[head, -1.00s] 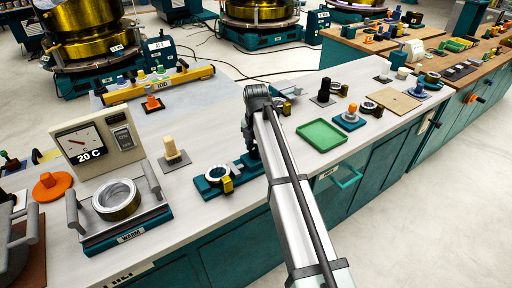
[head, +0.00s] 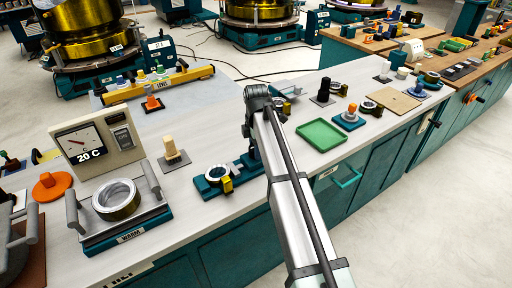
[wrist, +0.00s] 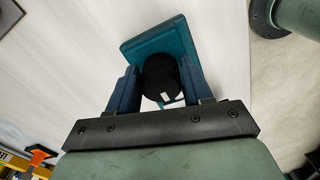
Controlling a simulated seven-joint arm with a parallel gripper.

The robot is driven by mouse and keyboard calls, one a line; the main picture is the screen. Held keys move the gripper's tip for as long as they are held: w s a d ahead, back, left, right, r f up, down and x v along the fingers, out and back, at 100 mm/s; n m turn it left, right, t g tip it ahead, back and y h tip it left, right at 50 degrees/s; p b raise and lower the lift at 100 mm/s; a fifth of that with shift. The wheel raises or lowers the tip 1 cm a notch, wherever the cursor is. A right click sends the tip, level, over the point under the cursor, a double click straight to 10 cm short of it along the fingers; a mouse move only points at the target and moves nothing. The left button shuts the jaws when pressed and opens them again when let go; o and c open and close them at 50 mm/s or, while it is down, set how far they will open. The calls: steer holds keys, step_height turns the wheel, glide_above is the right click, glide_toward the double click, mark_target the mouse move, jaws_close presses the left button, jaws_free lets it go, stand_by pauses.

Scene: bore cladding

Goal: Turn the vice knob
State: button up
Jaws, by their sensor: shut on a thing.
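The vice knob (wrist: 162,75) is a black round cylinder with a small white mark on its face, seen from above in the wrist view. It stands on a teal block (wrist: 158,40). The two dark blue fingers of my gripper (wrist: 163,82) are on either side of the knob and shut on it. In the head view my gripper (head: 250,150) points down at the right end of the teal vice (head: 207,188). A metal ring and a yellow part sit at the vice's left end. The knob is hidden behind my gripper in the head view.
Left of the vice are a peg on a grey plate (head: 173,157) and a warmer (head: 125,225) holding a ring, with a 20 C gauge (head: 95,145) behind. A green tray (head: 321,134) lies to the right.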

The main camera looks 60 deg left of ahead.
steer(key=m, duration=0.4)
steer(key=shift+d+m, duration=0.1)
steer(key=shift+m, duration=0.2)
steer(key=m, duration=0.4)
steer(key=shift+s+m, duration=0.15)
steer(key=shift+m, duration=0.15)
steer(key=m, duration=0.4)
steer(key=shift+s+d+m, duration=0.1)
steer(key=shift+m, duration=0.2)
steer(key=m, duration=0.3)
steer(key=shift+m, duration=0.3)
steer(key=m, duration=0.4)
steer(key=shift+s+m, duration=0.15)
steer(key=shift+m, duration=0.15)
steer(key=m, duration=0.8)
steer(key=shift+s+a+m, duration=0.1)
steer(key=shift+a+m, duration=0.1)
steer(key=shift+m, duration=0.2)
steer(key=shift+a+m, duration=0.1)
steer(key=shift+m, duration=1.6)
